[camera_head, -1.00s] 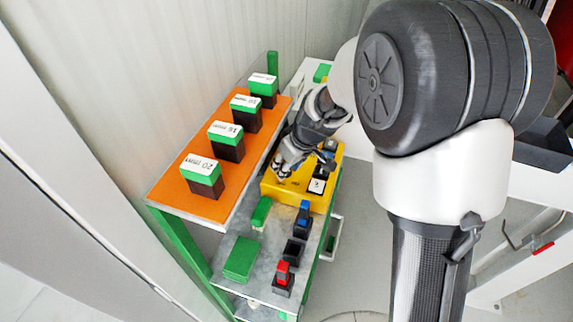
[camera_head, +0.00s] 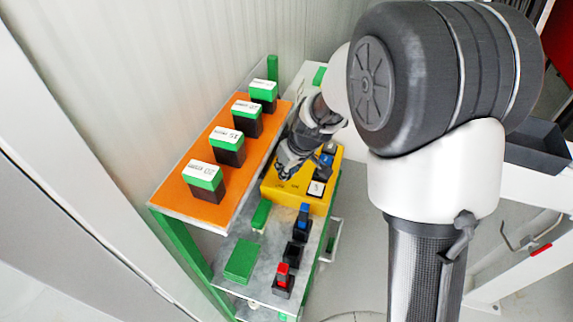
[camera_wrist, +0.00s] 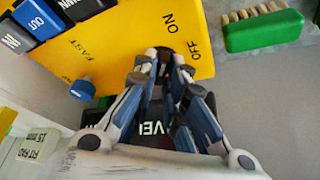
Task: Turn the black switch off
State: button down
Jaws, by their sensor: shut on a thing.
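The yellow control box (camera_head: 321,187) stands on the grey shelf, and its yellow top also shows in the wrist view (camera_wrist: 120,52). The black switch (camera_wrist: 166,64) is on this face, beside the printed ON and OFF labels, and is mostly hidden between my fingertips. My gripper (camera_wrist: 165,58) is shut on the black switch. In the head view my gripper (camera_head: 287,167) is at the left part of the box, and the switch is hidden behind it. I cannot tell which label the switch points to.
A blue knob (camera_wrist: 82,88) is on the box near the FAST label. An orange shelf (camera_head: 183,198) with several green-topped black blocks is close on the left. A green brush (camera_wrist: 262,30) lies beside the box. Red (camera_head: 283,278) and blue (camera_head: 302,222) pieces stand in front.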

jog(key=shift+f, duration=0.1)
jog(key=c, duration=1.6)
grip_release()
jog(key=shift+c, duration=0.2)
jog(key=shift+b, duration=0.35)
